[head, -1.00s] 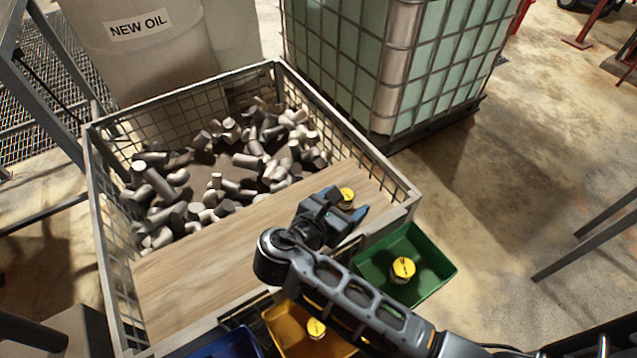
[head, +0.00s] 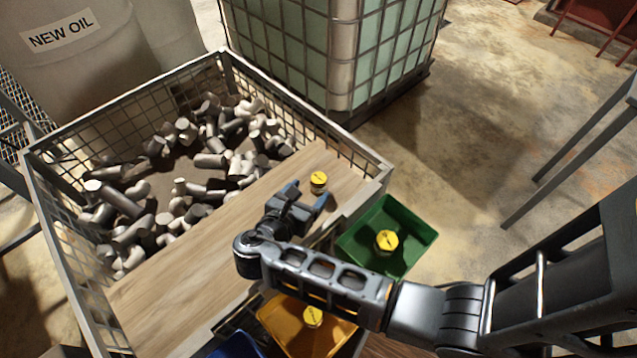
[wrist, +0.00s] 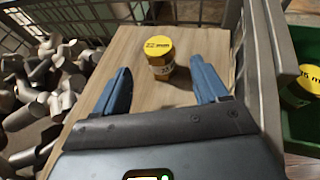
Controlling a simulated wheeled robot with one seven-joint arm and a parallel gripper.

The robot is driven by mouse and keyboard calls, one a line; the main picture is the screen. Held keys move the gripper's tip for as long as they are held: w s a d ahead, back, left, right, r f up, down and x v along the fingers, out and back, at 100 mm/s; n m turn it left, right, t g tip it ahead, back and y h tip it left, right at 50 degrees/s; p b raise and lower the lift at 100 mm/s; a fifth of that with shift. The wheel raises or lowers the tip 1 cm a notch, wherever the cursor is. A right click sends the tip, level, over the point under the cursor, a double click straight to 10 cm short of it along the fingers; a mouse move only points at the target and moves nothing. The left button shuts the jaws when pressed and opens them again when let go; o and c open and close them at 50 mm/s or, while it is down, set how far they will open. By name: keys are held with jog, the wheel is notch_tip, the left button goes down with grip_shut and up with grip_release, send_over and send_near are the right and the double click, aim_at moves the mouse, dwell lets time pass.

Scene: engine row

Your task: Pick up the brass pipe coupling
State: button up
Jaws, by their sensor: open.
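A short cylinder with a yellow lid and a brass-brown, labelled body stands upright on the wooden board; I take it for the brass pipe coupling (head: 318,182). It also shows in the wrist view (wrist: 160,60), with small lettering on its lid. My gripper (head: 308,194) is open and empty, low over the board. Its two blue fingers point towards the coupling, one to each side, with the coupling at about the fingertips. I see gaps on both sides and no contact. The gripper's fingers also show in the wrist view (wrist: 161,78).
Similar yellow-topped cylinders lie in a green bin (head: 412,232) and an orange bin (head: 283,318). A blue bin (head: 238,347) is beside them. The crate's mesh wall is close right of my gripper.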

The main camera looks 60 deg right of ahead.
aim_at(315, 186)
jog(key=x, duration=0.6)
jog(key=shift+c, duration=0.5)
jog(key=c, duration=1.1)
jog(key=shift+r, duration=0.2)
